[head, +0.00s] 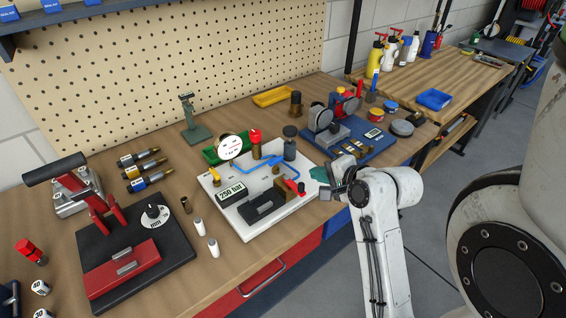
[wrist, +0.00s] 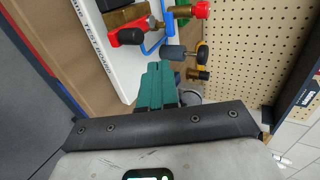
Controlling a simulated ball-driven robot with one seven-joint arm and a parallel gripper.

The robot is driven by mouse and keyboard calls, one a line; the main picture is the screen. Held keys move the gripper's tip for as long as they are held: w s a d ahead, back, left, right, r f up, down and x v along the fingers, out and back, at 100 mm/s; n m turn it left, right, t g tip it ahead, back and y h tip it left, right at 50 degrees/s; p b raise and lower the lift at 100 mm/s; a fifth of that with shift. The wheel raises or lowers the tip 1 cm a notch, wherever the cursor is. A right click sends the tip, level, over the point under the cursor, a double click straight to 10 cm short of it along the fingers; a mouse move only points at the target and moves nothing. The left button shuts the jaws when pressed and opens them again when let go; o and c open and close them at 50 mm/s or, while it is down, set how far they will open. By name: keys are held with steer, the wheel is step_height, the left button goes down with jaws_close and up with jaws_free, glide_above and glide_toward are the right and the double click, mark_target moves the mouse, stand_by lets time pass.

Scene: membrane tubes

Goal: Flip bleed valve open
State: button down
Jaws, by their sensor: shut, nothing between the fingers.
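A white test board (head: 262,228) stands on the wooden bench with a round gauge (head: 229,148), blue tubing and a "250 bar" display (head: 231,193). A small red lever (head: 300,188) sits on a brass fitting at its right front; it looks like the bleed valve handle, though no label on it is readable. In the wrist view a red lever part (wrist: 124,37) with a black grip shows ahead and left of the fingers. My gripper (head: 319,174) is shut and empty, its teal fingers (wrist: 157,68) at the board's right edge, apart from the lever.
A red-capped brass valve (head: 255,137) and a black-knobbed cylinder (head: 290,142) stand at the board's back. A blue board (head: 379,149) with fittings lies to the right. A black press base (head: 150,250) stands left. Pegboard (head: 170,80) closes the back.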

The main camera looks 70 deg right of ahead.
glide_toward(281, 160)
steer(key=f, duration=0.1)
steer(key=w+f, duration=0.1)
steer(key=shift+d+f, duration=0.2)
steer(key=shift+f, duration=0.2)
steer(key=w+d, duration=0.1)
steer(key=w+p, duration=0.1)
steer(key=w, duration=0.1)
steer(key=shift+d+f, duration=0.15)
steer(key=shift+d, duration=0.25)
steer(key=shift+w+d, duration=0.25)
steer(key=shift+w, duration=0.15)
steer(key=shift+d, duration=0.2)
